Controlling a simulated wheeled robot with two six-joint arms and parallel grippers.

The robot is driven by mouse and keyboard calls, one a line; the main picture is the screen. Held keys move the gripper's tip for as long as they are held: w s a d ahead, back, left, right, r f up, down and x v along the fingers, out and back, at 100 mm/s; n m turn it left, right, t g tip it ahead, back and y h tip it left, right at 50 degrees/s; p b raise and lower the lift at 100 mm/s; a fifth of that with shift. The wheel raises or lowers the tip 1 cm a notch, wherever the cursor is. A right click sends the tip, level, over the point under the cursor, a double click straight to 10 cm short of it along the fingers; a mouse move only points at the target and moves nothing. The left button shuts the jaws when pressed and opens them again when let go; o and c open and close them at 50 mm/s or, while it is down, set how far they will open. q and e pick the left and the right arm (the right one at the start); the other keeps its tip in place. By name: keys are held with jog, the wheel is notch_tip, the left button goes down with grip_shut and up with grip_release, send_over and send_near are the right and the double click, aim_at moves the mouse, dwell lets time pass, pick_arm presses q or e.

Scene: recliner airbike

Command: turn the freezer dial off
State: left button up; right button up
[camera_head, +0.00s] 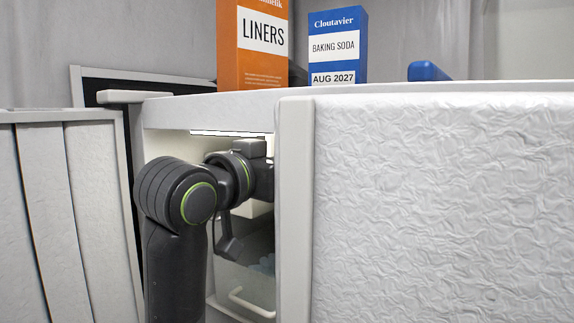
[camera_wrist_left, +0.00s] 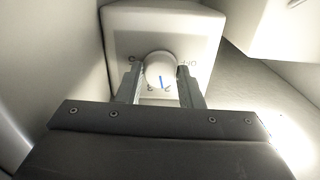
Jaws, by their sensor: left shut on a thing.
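The freezer dial (camera_wrist_left: 160,72) is a round white knob on a pale control box (camera_wrist_left: 195,35) in the left wrist view. Its blue mark points down, toward printed digits at the lower edge. Lettering that looks like OFF stands to the right of the knob. My left gripper (camera_wrist_left: 159,76) is shut on the dial, one finger on each side. In the head view my left arm (camera_head: 180,200) reaches into the open white freezer (camera_head: 230,108). The gripper's fingers and the dial are hidden there behind the front panel. My right gripper is in neither view.
A white panel with a crinkled surface (camera_head: 445,200) covers the right side. A drawer handle (camera_head: 250,303) shows low inside the opening. An orange liners box (camera_head: 252,65) and a blue baking soda box (camera_head: 337,60) stand on top. A pale ribbed panel (camera_head: 35,210) stands at left.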

pick_arm(q)
jog(key=n, duration=0.3)
jog(key=shift+n, duration=0.3)
jog(key=n, duration=0.3)
jog(key=shift+f, duration=0.1)
dwell(0.3)
jog(key=o, duration=0.5)
jog(key=shift+c, duration=0.2)
